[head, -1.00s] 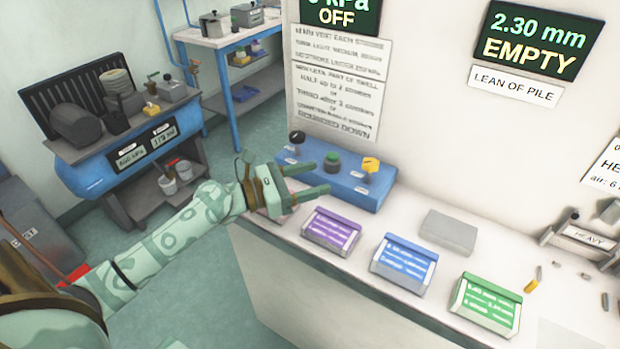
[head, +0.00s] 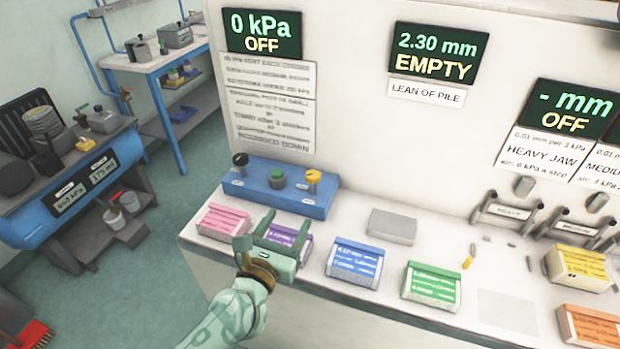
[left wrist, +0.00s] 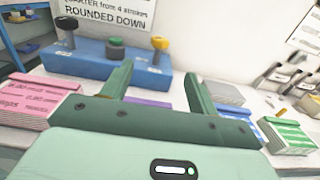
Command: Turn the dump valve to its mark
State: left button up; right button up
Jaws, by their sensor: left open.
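A blue control box (head: 262,200) stands on the white counter against the panel. It carries a black-topped knob (head: 240,160), a green button (head: 277,178) and a yellow-topped knob (head: 313,176). The small labels on the box are too small to read, so I cannot tell which control is the dump valve. My left gripper (head: 287,222) is open and empty in front of the box, over the purple packet. In the left wrist view its fingers (left wrist: 158,74) point toward the box, apart from the knobs (left wrist: 160,44). My right gripper is not in view.
Pink (head: 223,221), purple (head: 291,237), blue (head: 355,263) and green (head: 431,286) packets line the counter. A grey block (head: 392,227) lies behind them. The panel displays (head: 262,32) read 0 kPa OFF and 2.30 mm EMPTY. Clamps (head: 507,212) stand at right.

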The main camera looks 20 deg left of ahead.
aim_at(310, 181)
pick_arm(q)
jog(key=w, duration=0.9)
jog(key=w+b, duration=0.1)
jog(key=w, duration=0.4)
jog(key=shift+w+d, duration=0.3)
jog(key=c, duration=1)
